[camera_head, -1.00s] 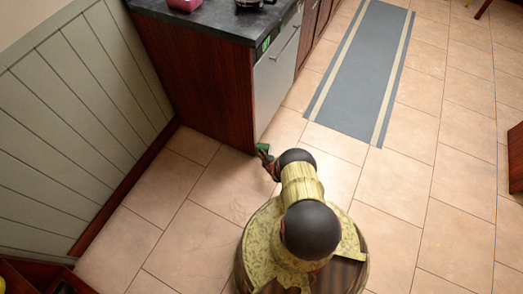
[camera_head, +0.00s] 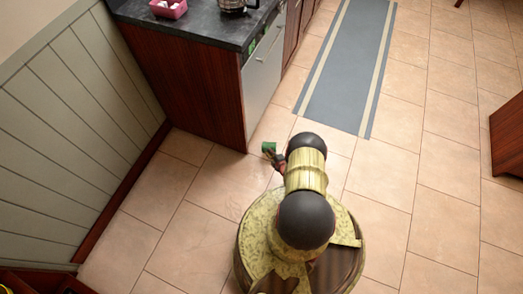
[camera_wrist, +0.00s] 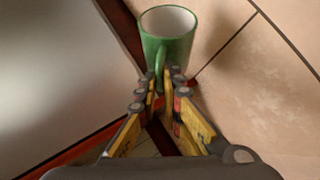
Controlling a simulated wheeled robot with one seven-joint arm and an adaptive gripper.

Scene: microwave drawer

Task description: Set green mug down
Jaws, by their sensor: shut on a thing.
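The green mug (camera_wrist: 168,45) has a white inside and shows upright at the top middle of the wrist view. My gripper (camera_wrist: 162,78) is shut on the mug's handle, which points back toward my wrist. In the head view the mug (camera_head: 268,147) is a small green shape at the end of my gripper (camera_head: 274,156), in front of the counter's near corner. It is held in the air above the tiled floor, apart from the counter.
A dark countertop (camera_head: 205,22) on a wooden cabinet stands ahead. It carries a pink container (camera_head: 169,8) and a metal pot or kettle (camera_head: 236,5). A silver appliance front (camera_head: 264,80) faces right. A grey rug (camera_head: 350,65) lies on open floor; a wooden piece (camera_head: 508,138) stands right.

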